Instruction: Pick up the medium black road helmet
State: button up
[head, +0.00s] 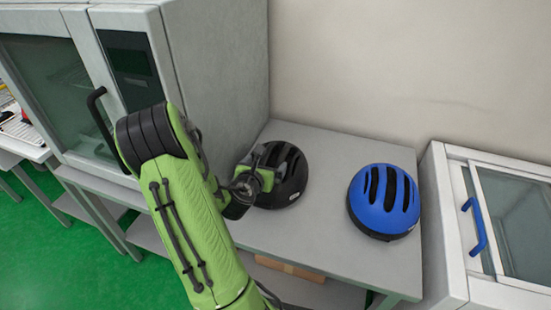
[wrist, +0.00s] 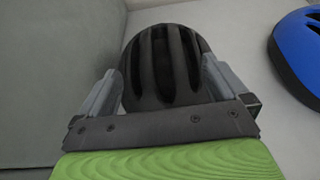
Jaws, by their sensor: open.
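The black helmet (head: 291,180) with long vents sits on the grey bench beside the tall grey cabinet. My green arm reaches over to it, and my gripper (head: 256,178) partly hides its left side. In the wrist view the black helmet (wrist: 165,62) lies straight ahead. My gripper (wrist: 163,85) is open, with one finger on each side of the helmet's near part. I cannot tell whether the fingers touch the shell.
A blue helmet (head: 384,201) sits to the right on the same bench (head: 316,235). The grey cabinet (head: 221,65) stands close on the left. A glass-doored unit with a blue handle (head: 475,225) stands at the right. A wall is behind.

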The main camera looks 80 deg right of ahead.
jog(key=x, duration=1.1)
jog(key=shift+a+f, duration=0.1)
jog(key=shift+a, duration=0.05)
jog(key=shift+c, duration=1)
jog(key=c, duration=1.2)
